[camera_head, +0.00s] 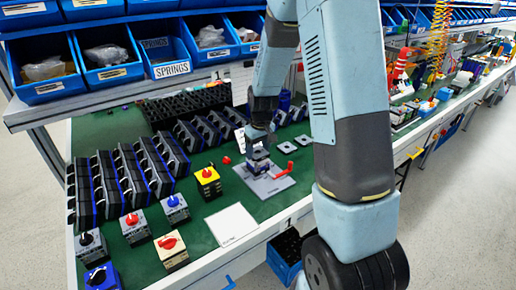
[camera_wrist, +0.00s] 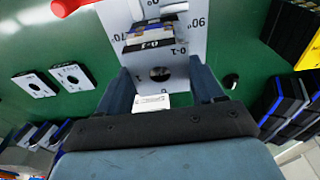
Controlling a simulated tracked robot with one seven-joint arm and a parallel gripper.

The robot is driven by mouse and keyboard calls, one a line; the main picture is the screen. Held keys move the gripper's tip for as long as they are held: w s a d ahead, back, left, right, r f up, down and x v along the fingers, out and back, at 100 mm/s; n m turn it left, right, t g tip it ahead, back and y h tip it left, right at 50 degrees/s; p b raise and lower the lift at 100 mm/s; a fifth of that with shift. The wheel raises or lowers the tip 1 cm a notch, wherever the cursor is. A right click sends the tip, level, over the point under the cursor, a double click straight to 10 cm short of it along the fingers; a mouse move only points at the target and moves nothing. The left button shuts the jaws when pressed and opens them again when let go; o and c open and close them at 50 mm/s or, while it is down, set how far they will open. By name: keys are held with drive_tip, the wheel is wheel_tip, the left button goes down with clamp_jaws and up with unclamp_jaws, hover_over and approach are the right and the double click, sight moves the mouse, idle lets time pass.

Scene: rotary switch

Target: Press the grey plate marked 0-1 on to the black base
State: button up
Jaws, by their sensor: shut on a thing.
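My gripper (camera_wrist: 159,68) is shut on the grey plate (camera_wrist: 143,83), which has a round dark hole and shows between the fingers in the wrist view. The black base (camera_wrist: 150,30) shows just beyond it, a small block with blue and white parts and a light strip marked 0-1. It stands on a grey fixture board (camera_wrist: 112,12) with degree marks. In the head view my gripper (camera_head: 261,143) points down over the fixture board (camera_head: 277,184), close above the base (camera_head: 258,163). I cannot tell whether plate and base touch.
A red lever (camera_head: 285,173) is at the fixture's right side. Two loose grey plates (camera_head: 287,147) lie behind it. Finished-looking switches (camera_head: 208,181) stand to the left, with black racks (camera_head: 120,180) beyond. A white card (camera_head: 231,224) lies in front on the green mat.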

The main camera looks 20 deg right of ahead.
drive_tip(key=shift+f, duration=0.65)
drive_tip(key=o, duration=1.1)
drive_tip(key=shift+r, duration=0.15)
wheel_tip(320, 180, up, 12)
drive_tip(key=s, duration=0.1)
drive_tip(key=s+r+m+t, duration=0.2)
drive_tip(key=s+r, duration=1.1)
drive_tip(key=s+r+t, duration=0.1)
drive_tip(key=s+r, duration=0.1)
drive_tip(key=s, duration=0.5)
drive_tip(key=s+r+m+t, duration=0.1)
drive_tip(key=s+r, duration=0.1)
drive_tip(key=s, duration=0.5)
drive_tip(key=shift+d+r, duration=0.2)
drive_tip(key=shift+r, duration=0.05)
